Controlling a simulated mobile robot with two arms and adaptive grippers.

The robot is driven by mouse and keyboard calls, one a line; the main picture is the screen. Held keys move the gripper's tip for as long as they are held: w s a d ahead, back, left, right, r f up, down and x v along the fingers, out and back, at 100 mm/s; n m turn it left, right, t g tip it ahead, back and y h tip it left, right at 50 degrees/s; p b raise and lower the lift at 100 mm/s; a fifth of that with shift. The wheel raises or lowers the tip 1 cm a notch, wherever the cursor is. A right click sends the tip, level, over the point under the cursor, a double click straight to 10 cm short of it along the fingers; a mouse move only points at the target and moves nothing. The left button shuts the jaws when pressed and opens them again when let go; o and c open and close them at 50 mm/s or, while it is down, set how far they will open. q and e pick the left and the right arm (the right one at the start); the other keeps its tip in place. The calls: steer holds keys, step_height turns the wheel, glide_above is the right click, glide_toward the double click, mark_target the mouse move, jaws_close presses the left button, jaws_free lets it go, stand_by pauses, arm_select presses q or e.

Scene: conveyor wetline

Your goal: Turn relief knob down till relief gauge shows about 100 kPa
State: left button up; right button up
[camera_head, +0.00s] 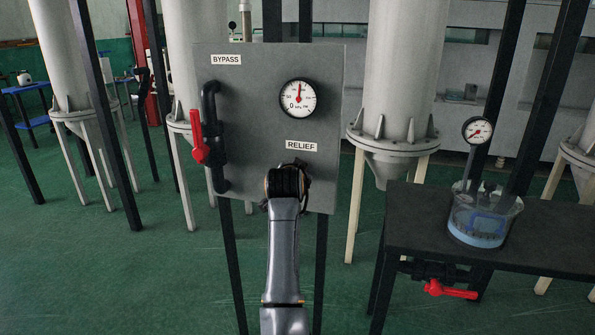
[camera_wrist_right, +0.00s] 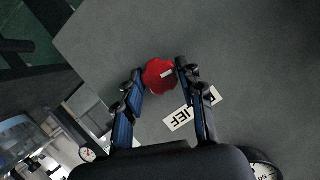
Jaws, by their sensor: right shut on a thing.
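The relief gauge (camera_head: 298,98) is a round white dial on the grey panel, with its red needle pointing almost straight up. Its numbers are too small to read surely. The RELIEF label (camera_head: 301,146) is below it. The relief knob (camera_wrist_right: 158,75) is red and lobed, with a white mark, in the right wrist view. In the head view my right gripper (camera_head: 287,182) hides the knob. My right gripper (camera_wrist_right: 160,70) is shut on the knob, with one finger on each side of it. My left gripper is in neither view.
The panel (camera_head: 245,70) also carries a black bypass pipe with a red lever (camera_head: 198,137) at its left. At the right, a dark table (camera_head: 400,215) bears a clear container of bluish liquid (camera_head: 484,214) and a second gauge (camera_head: 477,130). A red-handled valve (camera_head: 450,290) hangs below.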

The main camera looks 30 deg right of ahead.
steer(key=shift+r, duration=0.1)
stand_by(0.4)
steer(key=o, duration=1.2)
steer(key=shift+c, duration=0.2)
step_height(320, 180, up, 10)
steer(key=shift+f, duration=0.1)
